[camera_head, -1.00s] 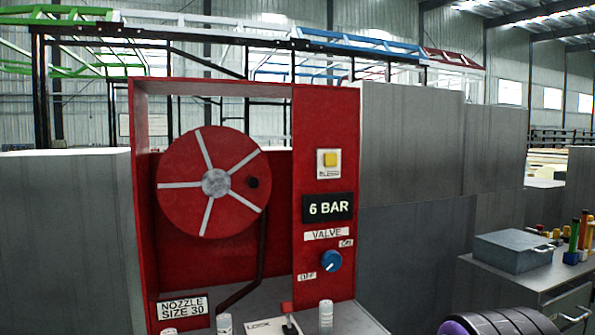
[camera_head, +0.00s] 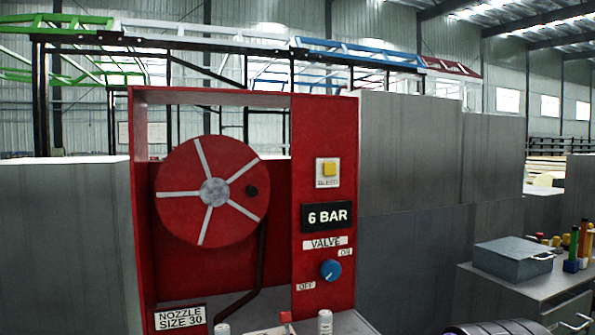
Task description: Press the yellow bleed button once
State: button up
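The yellow bleed button (camera_head: 329,169) sits on a small white plate high on the red panel (camera_head: 312,120), to the right of the hose reel. A label below it is too small to read clearly. Nothing touches or covers the button. Below it are a black "6 BAR" display (camera_head: 327,215), a "VALVE" label and a blue valve knob (camera_head: 330,270) between "ON" and "OFF" labels. My gripper is not in view.
The red reel (camera_head: 190,215) with white spokes fills the left of the red cabinet. White-capped items (camera_head: 325,322) stand at the bottom edge. Grey cabinets (camera_head: 410,150) flank it. A grey-blue box (camera_head: 513,257) sits on a side bench at right. The space before the button looks clear.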

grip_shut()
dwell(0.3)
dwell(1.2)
